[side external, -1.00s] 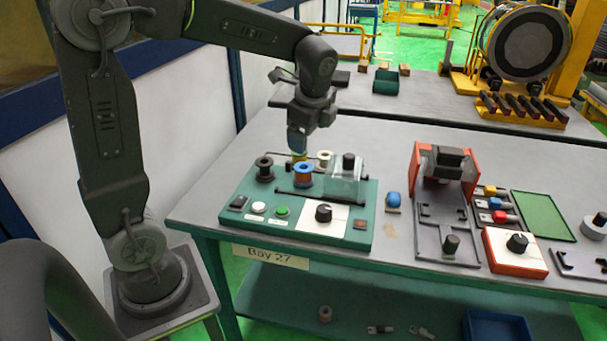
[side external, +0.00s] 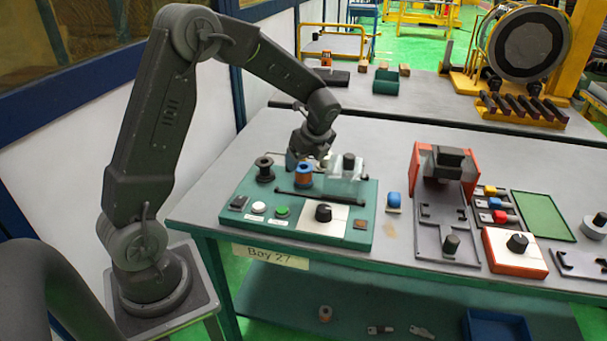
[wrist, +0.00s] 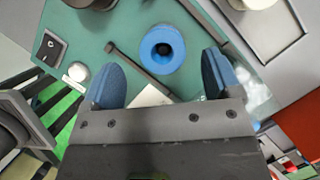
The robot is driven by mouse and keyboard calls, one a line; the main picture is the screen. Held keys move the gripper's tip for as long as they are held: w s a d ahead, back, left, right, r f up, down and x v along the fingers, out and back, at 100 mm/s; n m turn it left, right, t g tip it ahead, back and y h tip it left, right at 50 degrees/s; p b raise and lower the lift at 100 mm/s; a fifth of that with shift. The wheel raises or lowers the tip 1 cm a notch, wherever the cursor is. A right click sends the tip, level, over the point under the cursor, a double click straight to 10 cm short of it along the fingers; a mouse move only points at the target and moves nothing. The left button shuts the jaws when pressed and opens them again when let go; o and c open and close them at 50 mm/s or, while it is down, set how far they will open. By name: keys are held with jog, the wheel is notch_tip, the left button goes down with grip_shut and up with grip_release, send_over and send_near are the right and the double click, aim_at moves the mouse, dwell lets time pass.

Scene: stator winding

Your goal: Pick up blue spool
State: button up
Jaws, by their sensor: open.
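The blue spool (side external: 303,175) stands upright on the green board (side external: 245,222), with copper-coloured winding below its blue rim. In the wrist view the spool (wrist: 163,50) shows from above as a blue ring with a dark centre hole. My gripper (wrist: 163,80) is open, its two blue finger pads apart. The spool lies beyond the pads in that view, roughly centred between them, with nothing held. In the side view my gripper (side external: 296,160) is low over the back of the board, right by the spool; its fingers are partly hidden.
A black spool (side external: 264,170) stands left of the blue one. A dark bar (side external: 295,195) runs in front of it, and a clear block with a black knob (side external: 348,165) stands to the right. Buttons and a dial (side external: 323,212) line the board's front.

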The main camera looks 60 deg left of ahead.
jog(key=x, duration=0.5)
jog(key=shift+w+d+f, duration=0.15)
jog(key=shift+d+f, duration=0.05)
jog(key=shift+d, duration=0.05)
jog(key=c, duration=1)
jog(key=shift+r, duration=0.15)
